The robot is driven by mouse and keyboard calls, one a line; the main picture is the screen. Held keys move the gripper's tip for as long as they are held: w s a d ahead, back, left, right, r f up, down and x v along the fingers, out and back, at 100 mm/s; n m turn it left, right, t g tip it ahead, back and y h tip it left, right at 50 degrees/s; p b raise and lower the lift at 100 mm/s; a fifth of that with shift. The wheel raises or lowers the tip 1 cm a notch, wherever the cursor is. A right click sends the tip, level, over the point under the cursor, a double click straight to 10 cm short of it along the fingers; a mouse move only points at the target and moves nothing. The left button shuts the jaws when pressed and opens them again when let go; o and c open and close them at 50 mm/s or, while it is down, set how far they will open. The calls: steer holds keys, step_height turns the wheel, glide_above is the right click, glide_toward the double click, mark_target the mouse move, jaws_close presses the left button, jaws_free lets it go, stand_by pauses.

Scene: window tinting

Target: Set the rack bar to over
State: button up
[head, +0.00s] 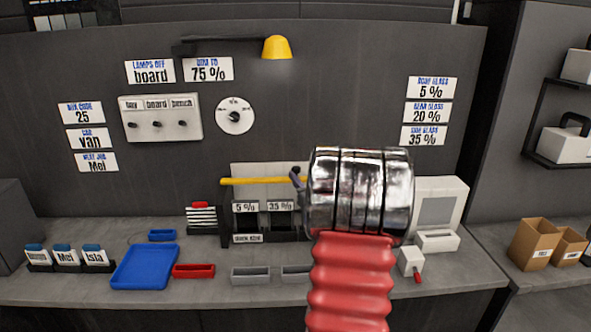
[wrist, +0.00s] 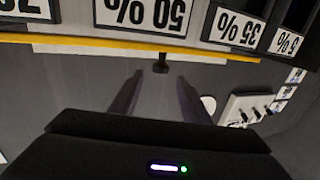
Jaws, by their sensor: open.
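The rack bar (head: 262,181) is a yellow rod lying level in front of the rack's upper part, above the 5 % and 35 % labels. In the wrist view, which looks upside down, the bar (wrist: 100,42) crosses the picture beside the row of labels. A small dark knob (wrist: 161,66) sticks out from it. My gripper (wrist: 161,82) is open, its two fingers on either side of the knob's line, and nothing is seen held. In the head view my silver wrist and red sleeve hide the bar's right part and most of the gripper.
The rack (head: 240,222) stands on the bench against the dark wall. A blue tray (head: 145,267), a red tray (head: 194,271) and grey trays (head: 251,275) lie in front. A grey-white device (head: 440,205) stands to the right. A yellow lamp (head: 277,48) hangs above.

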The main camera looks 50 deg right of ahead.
mark_target(298, 170)
steer(key=shift+x, duration=3.3)
steer(key=shift+c, duration=0.3)
jaws_close()
